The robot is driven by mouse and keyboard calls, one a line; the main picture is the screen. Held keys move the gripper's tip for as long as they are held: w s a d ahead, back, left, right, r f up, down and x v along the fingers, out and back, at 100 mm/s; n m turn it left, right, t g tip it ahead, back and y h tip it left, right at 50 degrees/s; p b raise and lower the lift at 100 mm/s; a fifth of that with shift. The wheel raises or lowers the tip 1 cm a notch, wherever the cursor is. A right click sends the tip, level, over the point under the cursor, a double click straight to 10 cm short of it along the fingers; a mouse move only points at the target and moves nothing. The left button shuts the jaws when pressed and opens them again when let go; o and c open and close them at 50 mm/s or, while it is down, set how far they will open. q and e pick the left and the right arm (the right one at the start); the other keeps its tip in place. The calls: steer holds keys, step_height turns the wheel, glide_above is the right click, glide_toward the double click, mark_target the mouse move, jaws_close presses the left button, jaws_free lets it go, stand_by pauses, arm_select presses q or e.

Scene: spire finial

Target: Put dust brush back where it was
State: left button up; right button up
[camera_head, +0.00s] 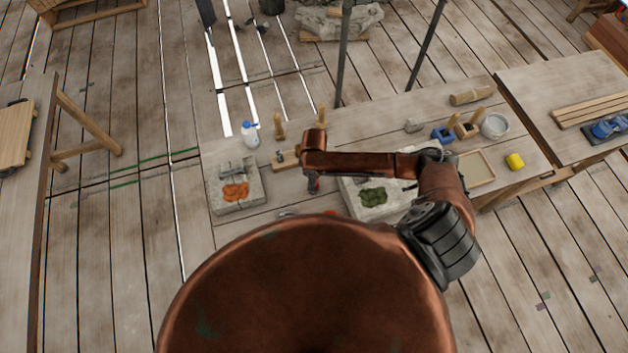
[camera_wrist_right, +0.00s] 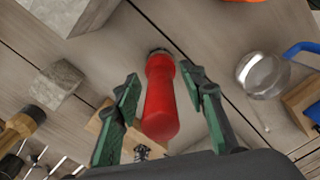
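A red handle (camera_wrist_right: 160,100) with a dark metal collar lies between the open fingers of my right gripper (camera_wrist_right: 165,105) in the wrist view. Gaps show on both sides of it. I cannot tell whether it belongs to the dust brush, as its working end is hidden. My left gripper is not in view.
Stone slabs (camera_head: 222,201) with orange and green patches stand on the bench. A blue-white bottle (camera_head: 250,134), upright wooden handles (camera_head: 279,127), a glass jar (camera_head: 495,126), a shallow tray (camera_head: 488,180) and a yellow block (camera_head: 515,161) stand around.

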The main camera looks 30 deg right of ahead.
step_height(320, 180, up, 11)
steer(key=shift+r+b, duration=0.2)
steer(key=shift+b, duration=0.1)
stand_by(0.5)
